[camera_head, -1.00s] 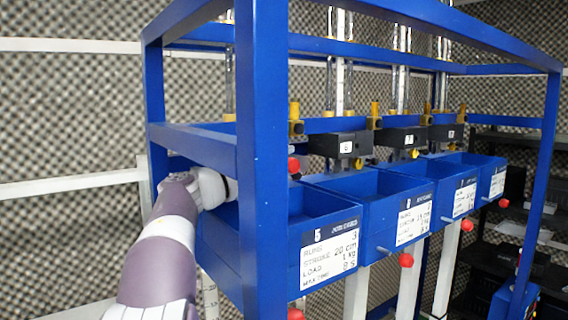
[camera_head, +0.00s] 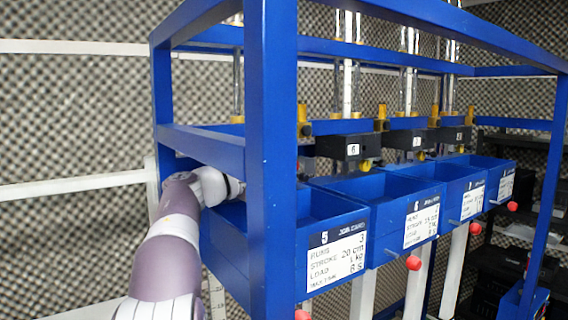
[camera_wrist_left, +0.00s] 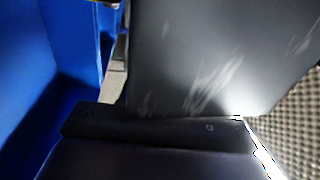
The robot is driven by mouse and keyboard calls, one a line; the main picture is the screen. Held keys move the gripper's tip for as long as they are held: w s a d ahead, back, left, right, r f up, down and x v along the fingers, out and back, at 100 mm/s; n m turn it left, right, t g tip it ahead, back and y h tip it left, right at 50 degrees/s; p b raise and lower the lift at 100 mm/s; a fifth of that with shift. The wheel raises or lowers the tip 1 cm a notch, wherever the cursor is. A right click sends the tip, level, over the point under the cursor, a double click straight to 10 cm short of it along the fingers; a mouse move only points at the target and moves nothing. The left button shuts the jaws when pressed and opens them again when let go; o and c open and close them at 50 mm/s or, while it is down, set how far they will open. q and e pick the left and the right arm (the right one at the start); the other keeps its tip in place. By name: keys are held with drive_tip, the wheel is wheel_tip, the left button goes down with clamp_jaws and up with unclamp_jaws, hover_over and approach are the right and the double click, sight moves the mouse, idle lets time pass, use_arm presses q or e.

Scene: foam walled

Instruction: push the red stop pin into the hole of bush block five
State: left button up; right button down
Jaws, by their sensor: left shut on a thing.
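My left arm comes in from the left, and its gripper passes behind the near blue post. Only the dark base of the left gripper (camera_head: 238,188) shows beside the white wrist. Its fingertips are hidden. In the left wrist view a large dark, scratched surface (camera_wrist_left: 205,55) fills the middle, with a dark part below it, so the grip point is not visible. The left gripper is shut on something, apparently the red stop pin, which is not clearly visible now. Bush block five and its hole are hidden behind the post, above the bin labelled 5 (camera_head: 337,258).
The blue frame's near post (camera_head: 271,150) stands right beside my gripper. Red knobs, such as one below bin six (camera_head: 413,262), stick out in front of the bins. A blue wall (camera_wrist_left: 45,60) is close in the wrist view.

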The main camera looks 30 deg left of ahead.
use_arm(q)
drive_tip(key=shift+w+a, duration=0.25)
drive_tip(key=shift+a, duration=0.4)
drive_tip(key=o, duration=1.2)
drive_tip(key=shift+c, duration=0.2)
